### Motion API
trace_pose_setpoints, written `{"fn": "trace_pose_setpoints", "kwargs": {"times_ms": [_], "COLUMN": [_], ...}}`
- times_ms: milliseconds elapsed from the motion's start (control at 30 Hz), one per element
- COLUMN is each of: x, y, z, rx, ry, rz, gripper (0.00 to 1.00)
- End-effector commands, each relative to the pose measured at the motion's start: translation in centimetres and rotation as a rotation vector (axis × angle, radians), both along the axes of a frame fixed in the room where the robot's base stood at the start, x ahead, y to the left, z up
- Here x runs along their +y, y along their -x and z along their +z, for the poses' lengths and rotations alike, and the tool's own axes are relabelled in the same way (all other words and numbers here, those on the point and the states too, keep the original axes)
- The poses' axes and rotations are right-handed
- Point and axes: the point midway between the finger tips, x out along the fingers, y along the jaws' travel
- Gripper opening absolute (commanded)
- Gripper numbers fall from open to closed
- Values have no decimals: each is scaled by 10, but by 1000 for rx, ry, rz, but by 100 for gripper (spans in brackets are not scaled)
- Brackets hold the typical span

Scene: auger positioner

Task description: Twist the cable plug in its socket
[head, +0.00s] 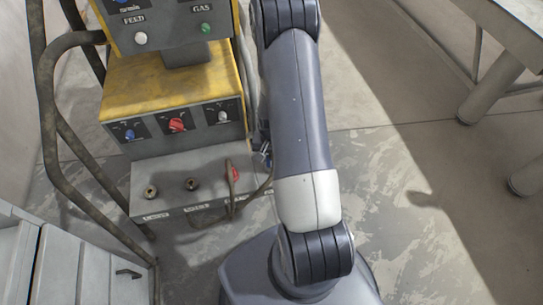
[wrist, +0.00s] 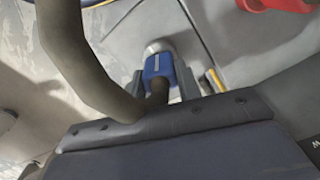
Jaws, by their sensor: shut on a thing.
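In the wrist view a blue cable plug (wrist: 158,67) sits at a silver round socket (wrist: 157,47) on a grey panel. My gripper (wrist: 161,80) has one finger on each side of the plug and is shut on it. A dark cable (wrist: 157,93) leaves the plug's near end and passes behind the gripper body's edge. How far the plug is seated in the socket, and its turn angle, cannot be told.
A thick brownish tube (wrist: 75,55) curves close past my gripper on the left. A red part (wrist: 270,4) is at the wrist view's upper right. The yellow-topped machine (head: 160,82) has a red plug (head: 232,171) and two round sockets on its front. Grey drawers (head: 75,265) stand at lower left.

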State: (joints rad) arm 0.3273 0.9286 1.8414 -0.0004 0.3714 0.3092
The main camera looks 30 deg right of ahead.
Motion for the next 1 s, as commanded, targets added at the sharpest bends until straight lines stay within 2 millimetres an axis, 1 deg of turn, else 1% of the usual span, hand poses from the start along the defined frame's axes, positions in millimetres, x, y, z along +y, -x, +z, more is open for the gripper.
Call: {"fn": "trace_pose_setpoints", "kwargs": {"times_ms": [33, 200, 233, 367, 600, 700, 967, 1000], "x": [0, 0, 0, 0, 0, 0, 0, 0], "y": [0, 0, 0, 0, 0, 0, 0, 0], "z": [0, 0, 0, 0, -1, -1, 0, 0], "rx": [0, 0, 0, 0, 0, 1, 1, 1], "ry": [0, 0, 0, 0, 0, -1, -1, -1], "rz": [0, 0, 0, 37, 275, 337, 358, 358], "gripper": [21, 7, 6, 6, 6, 6, 6, 34]}}
